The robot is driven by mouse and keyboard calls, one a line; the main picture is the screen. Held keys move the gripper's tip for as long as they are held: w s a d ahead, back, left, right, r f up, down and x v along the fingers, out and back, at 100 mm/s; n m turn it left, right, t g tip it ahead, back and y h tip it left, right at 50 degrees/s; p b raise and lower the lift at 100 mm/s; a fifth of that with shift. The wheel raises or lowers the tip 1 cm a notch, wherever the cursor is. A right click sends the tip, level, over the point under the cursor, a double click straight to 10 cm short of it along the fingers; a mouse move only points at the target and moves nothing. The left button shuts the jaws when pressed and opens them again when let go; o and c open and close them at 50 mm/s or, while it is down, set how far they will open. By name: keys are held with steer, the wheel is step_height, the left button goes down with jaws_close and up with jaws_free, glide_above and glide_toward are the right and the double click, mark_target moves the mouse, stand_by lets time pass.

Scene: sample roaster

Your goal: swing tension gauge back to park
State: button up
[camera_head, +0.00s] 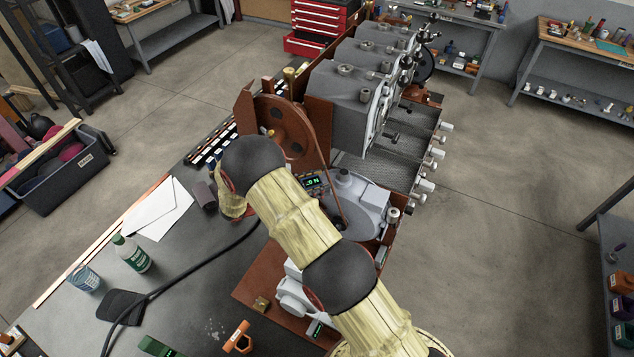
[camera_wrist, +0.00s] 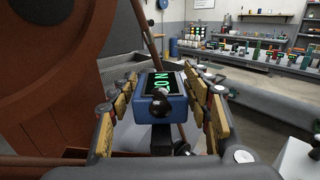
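The tension gauge is a small blue box (camera_wrist: 163,98) with a green-lit screen and a dark round knob on its near face. It sits between the fingers of my gripper (camera_wrist: 168,78) in the wrist view. A narrow gap shows between each finger and the gauge's sides, so the fingers look open around it rather than closed on it. The lit screen also shows in the head view (camera_head: 313,182), just past my arm. My gripper is hidden behind my arm there. The gauge's mount below is mostly hidden.
A brown belt guard with a wheel (camera_head: 286,131) stands beside the gauge, with a slanted belt (camera_head: 327,170) close by. A grey motor housing (camera_head: 355,203) lies to the right and the roaster drums (camera_head: 345,85) behind. A bottle (camera_head: 131,252) and a can (camera_head: 84,278) stand on the bench's left.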

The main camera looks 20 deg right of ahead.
jaws_close()
stand_by(0.5)
